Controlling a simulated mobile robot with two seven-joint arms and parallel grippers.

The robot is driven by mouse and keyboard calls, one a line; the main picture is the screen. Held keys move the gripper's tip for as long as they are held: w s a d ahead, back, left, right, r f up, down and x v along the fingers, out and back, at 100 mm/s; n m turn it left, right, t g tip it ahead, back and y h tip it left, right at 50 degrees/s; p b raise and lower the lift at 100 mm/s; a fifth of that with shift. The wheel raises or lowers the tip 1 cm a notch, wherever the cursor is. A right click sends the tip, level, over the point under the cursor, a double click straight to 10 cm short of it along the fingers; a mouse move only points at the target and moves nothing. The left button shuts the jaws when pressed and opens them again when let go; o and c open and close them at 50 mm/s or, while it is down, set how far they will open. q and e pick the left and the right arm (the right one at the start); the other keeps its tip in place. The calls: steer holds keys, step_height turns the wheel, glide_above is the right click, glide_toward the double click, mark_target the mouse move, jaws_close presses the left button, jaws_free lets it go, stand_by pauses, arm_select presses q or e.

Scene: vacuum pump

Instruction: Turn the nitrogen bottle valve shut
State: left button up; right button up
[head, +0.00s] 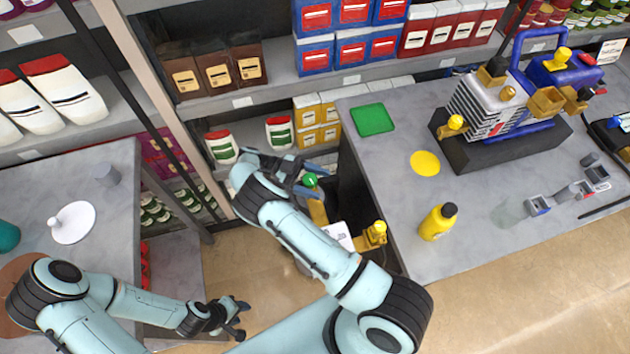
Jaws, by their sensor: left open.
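A round green knob (310,180) sits above a brass fitting (318,211), beside the right-hand table; it appears to be the nitrogen bottle valve. A white label (339,235) and a yellow-brass part (371,235) show close by. Most of the bottle is hidden by my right arm. My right gripper (305,175) is at the green knob, with finger parts on both sides of it in the picture. I cannot tell whether they touch or grip it. My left gripper (238,318) is open and empty, low over the floor at lower left, apart from the valve.
The right table (480,215) holds a pump unit (490,110), a yellow bottle (438,222), a green pad (372,119) and a yellow disc (425,163). The left table (115,165) holds a white disc (72,222). Stocked shelves (270,95) stand behind. Floor shows between the tables.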

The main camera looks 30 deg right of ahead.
mark_target(315, 180)
step_height(315, 180, up, 20)
stand_by(0.6)
